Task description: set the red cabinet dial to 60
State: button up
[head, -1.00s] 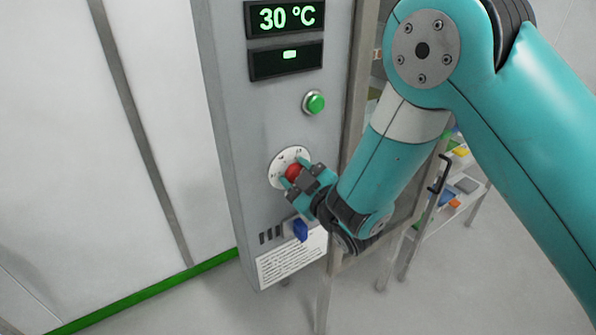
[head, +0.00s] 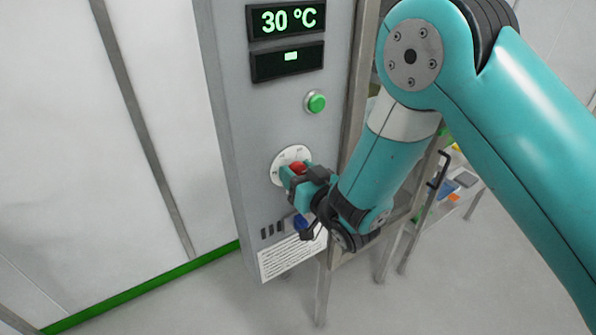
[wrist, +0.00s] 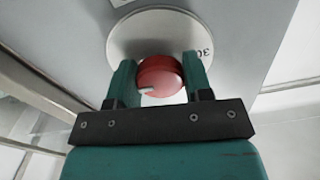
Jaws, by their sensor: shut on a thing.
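The red dial (head: 297,168) sits on a round white scale plate (head: 283,158) on the grey cabinet panel. My gripper (head: 292,174) is shut on the dial. In the wrist view the red dial (wrist: 160,78) is between the two teal fingers of my gripper (wrist: 161,82), and a pale pointer mark shows at its lower left. The number 30 is readable on the plate's right side in that view; other marks are hidden or too small. The cabinet display (head: 288,19) reads 30 °C.
A green button (head: 315,102) is above the dial, and a dark second display (head: 288,61) with a small lit bar is above that. A shelf with coloured items stands behind my arm.

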jog(key=shift+r, duration=0.15)
dwell(0.3)
jog(key=o, duration=0.9)
